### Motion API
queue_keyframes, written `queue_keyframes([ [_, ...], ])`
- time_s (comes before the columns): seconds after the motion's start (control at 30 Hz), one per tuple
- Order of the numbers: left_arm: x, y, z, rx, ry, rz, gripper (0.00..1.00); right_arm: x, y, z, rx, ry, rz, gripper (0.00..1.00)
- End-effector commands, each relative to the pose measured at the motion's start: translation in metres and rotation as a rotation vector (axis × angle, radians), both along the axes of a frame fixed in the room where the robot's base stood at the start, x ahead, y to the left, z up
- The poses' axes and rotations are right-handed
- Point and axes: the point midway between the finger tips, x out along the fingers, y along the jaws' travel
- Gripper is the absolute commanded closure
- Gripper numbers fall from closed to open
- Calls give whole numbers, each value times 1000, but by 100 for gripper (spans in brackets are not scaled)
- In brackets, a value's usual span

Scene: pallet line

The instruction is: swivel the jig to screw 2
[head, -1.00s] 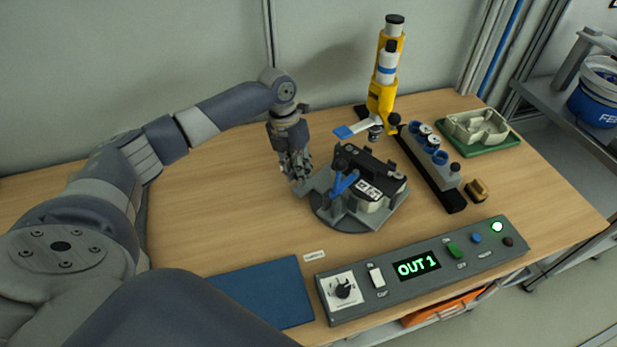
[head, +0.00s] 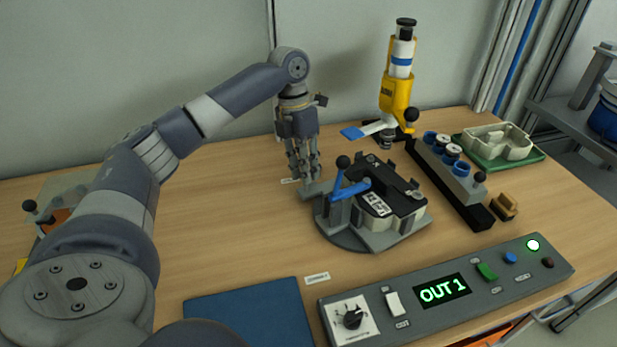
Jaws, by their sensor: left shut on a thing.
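The jig is a dark grey round turntable (head: 345,238) on the wooden table, with a light grey plate and a blue toggle lever (head: 350,190) with a black knob. A black and cream part (head: 395,190) with a white label sits in it. My left gripper (head: 306,178) points down at the jig's left rear edge, shut on the grey tab (head: 318,188) that sticks out there. The fingers partly hide the tab. The yellow screwdriver unit (head: 397,92) stands behind the jig, its tip above and behind the part. My right gripper is out of view.
A control box (head: 445,291) reading "OUT 1", with a lit green-white lamp, lies in front. A blue mat (head: 250,312) is front left. A black rack (head: 480,212) with blue cups and a green tray (head: 510,160) stand right. The table left of the jig is clear.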

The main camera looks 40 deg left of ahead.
Motion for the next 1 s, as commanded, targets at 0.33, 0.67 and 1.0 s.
queue_keyframes([
  [0.33,-1,2,1,0,1,-5,100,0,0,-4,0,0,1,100],
  [0.67,-1,2,1,0,1,-4,58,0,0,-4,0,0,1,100],
  [1.0,0,1,4,0,0,-5,58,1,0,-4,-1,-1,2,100],
])
